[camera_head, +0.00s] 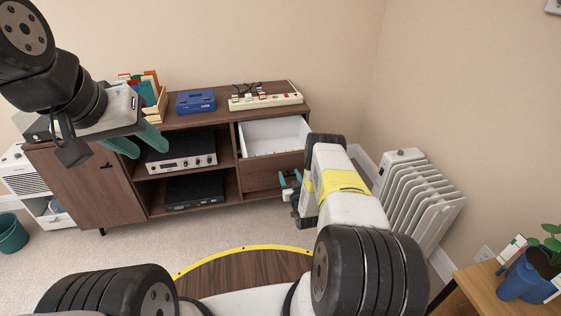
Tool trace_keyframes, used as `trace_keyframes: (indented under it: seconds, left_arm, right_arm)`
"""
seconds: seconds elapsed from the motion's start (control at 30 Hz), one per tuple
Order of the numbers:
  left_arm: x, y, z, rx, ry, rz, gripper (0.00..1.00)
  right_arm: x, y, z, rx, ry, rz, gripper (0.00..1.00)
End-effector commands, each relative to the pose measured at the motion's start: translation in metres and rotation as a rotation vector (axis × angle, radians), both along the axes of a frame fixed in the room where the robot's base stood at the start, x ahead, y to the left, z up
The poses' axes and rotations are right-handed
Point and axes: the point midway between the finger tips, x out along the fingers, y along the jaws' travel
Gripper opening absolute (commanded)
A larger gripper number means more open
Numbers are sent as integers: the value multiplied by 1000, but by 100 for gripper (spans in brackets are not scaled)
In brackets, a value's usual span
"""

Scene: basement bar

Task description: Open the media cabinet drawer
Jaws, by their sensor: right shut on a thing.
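The dark wooden media cabinet (142,170) stands against the back wall. Its drawer (270,136) at the upper right is pulled out, and its white, empty-looking inside shows. The brown drawer front (262,173) faces me. My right gripper (290,179) is at the right part of this front, its teal fingers shut on the drawer handle. The handle itself is hidden or too small to make out. My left gripper (138,142) is open and empty, raised at the left in front of the cabinet, with its teal fingers apart.
A power strip (266,100), a blue box (195,102) and a book crate (154,108) sit on the cabinet top. Electronics fill the middle shelves. A white radiator (418,190) stands to the right. A desk with a plant pot (524,277) is at the lower right. Carpet is clear before the cabinet.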

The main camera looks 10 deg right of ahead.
Motion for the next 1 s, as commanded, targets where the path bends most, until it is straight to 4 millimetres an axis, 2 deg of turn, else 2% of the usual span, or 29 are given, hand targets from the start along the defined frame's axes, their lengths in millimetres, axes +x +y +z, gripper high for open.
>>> trace_keyframes:
  seconds: [0.3, 0.33, 0.43, 0.77, 0.87, 1.0]
  left_arm:
    - [0, 0, 0, 0, 0, 0, 40]
    - [0, 0, 0, 0, 0, 0, 40]
    - [0, 0, 0, 0, 0, 0, 40]
    - [0, 0, 0, 0, 0, 0, 40]
    - [0, 0, 0, 0, 0, 0, 40]
    - [0, 0, 0, 0, 0, 0, 40]
  right_arm:
    - [0, 0, 0, -1, 1, 0, 0]
    - [0, 0, 0, -1, 1, 0, 58]
    - [0, 0, 0, -1, 1, 0, 76]
    - [-2, 0, 0, 0, 1, 0, 76]
    - [-10, -1, -1, 0, 3, 0, 76]
    - [-34, -2, -1, 0, 4, 0, 76]
